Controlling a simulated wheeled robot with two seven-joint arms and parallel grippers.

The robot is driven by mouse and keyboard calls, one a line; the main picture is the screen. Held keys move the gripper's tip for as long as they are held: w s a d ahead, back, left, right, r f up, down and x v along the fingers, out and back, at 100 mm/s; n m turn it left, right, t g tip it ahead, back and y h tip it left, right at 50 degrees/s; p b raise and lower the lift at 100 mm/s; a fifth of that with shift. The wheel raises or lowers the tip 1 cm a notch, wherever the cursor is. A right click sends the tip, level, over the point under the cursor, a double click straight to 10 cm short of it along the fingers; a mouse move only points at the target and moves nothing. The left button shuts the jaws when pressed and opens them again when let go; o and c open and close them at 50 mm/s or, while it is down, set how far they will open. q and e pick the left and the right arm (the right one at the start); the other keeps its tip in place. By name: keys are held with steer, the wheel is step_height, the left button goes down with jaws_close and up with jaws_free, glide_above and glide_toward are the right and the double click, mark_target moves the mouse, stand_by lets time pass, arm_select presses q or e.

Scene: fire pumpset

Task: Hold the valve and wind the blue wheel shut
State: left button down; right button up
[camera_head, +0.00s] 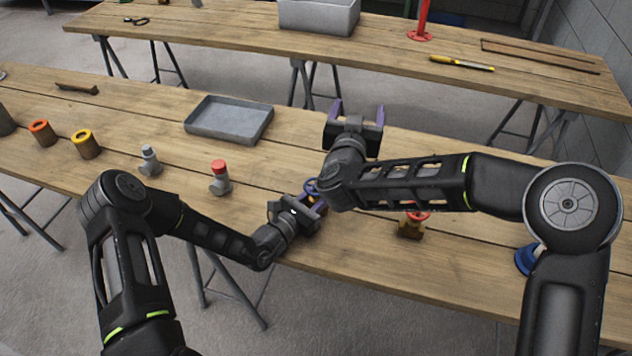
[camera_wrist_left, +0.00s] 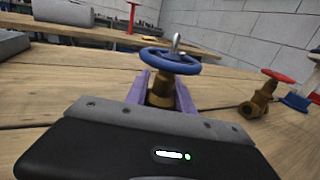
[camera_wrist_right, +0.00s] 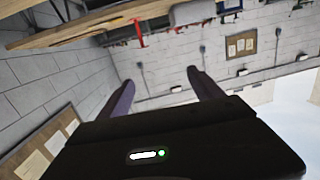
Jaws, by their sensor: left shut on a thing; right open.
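The brass valve (camera_wrist_left: 161,92) with a blue wheel (camera_wrist_left: 170,60) and a grey stem stands upright on the wooden table. In the left wrist view, the purple fingers of my left gripper (camera_wrist_left: 160,95) are shut on the valve body, below the wheel. In the head view the blue wheel (camera_head: 312,187) is partly hidden by my right arm. My right gripper (camera_head: 357,115) is open and empty, raised beyond the valve and pointing away from it; its wrist view (camera_wrist_right: 160,90) shows only the far room between its fingers.
A brass valve with a red wheel (camera_head: 411,222) stands to the right, near a blue part (camera_head: 527,258). A grey tray (camera_head: 229,119), a red-capped fitting (camera_head: 220,178) and a grey fitting (camera_head: 149,160) are to the left.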

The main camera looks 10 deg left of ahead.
steer(key=g+h, duration=0.1)
steer(key=g, duration=0.1)
steer(key=n+g+y, duration=0.2)
steer(key=n+g, duration=0.1)
steer(key=g, duration=0.8)
glide_toward(316, 185)
steer(key=s+v, duration=0.1)
steer(key=v, duration=0.3)
steer(key=shift+w, duration=0.2)
steer(key=x, duration=1.2)
steer(key=shift+w, duration=0.2)
steer(key=shift+c, duration=0.4)
